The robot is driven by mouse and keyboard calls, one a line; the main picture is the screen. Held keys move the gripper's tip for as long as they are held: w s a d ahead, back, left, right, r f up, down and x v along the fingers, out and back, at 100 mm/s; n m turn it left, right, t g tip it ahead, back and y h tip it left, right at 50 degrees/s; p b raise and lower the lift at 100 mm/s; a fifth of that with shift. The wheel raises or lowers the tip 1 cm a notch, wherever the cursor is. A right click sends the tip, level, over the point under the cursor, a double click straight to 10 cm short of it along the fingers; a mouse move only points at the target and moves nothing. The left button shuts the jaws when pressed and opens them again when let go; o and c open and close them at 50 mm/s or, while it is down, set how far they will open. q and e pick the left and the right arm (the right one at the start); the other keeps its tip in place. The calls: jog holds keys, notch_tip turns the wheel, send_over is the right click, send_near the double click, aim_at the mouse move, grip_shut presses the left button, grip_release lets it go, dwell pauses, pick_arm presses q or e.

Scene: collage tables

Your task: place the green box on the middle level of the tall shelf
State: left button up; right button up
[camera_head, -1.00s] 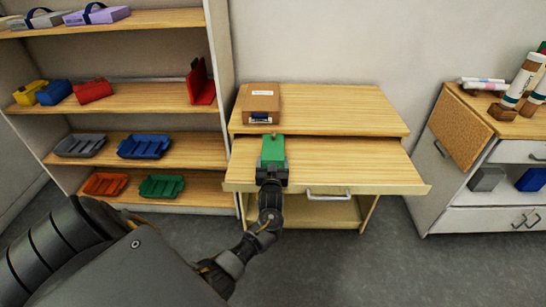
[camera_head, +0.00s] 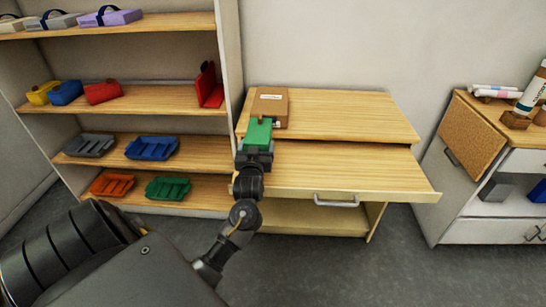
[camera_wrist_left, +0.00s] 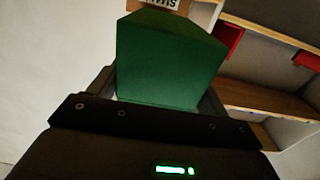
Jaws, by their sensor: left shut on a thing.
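The green box (camera_head: 258,131) is held in my left gripper (camera_head: 254,148), above the left part of the small wooden desk. In the left wrist view the green box (camera_wrist_left: 168,58) fills the space between the fingers, which are shut on it. The tall shelf (camera_head: 160,98) stands at the left with several wooden levels. A middle level holds a yellow, a blue and a red box (camera_head: 103,92) at its left and middle, and a red upright holder (camera_head: 209,85) near its right end. My right gripper is not in view.
A brown carton (camera_head: 271,104) sits on the desk (camera_head: 340,118) just behind the green box. The shelf's side panel (camera_head: 228,50) stands between the shelf and the desk. Lower levels hold trays, such as a blue tray (camera_head: 152,148). A white cabinet (camera_head: 470,185) is at the right.

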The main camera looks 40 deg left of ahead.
pick_arm(q)
jog(key=s+a+r, duration=0.2)
jog(key=s+a, duration=0.1)
jog(key=s, duration=0.1)
jog(key=shift+s+a+r+b, duration=0.3)
jog(key=shift+s+r+b, duration=0.05)
jog(key=shift+s+b, duration=0.05)
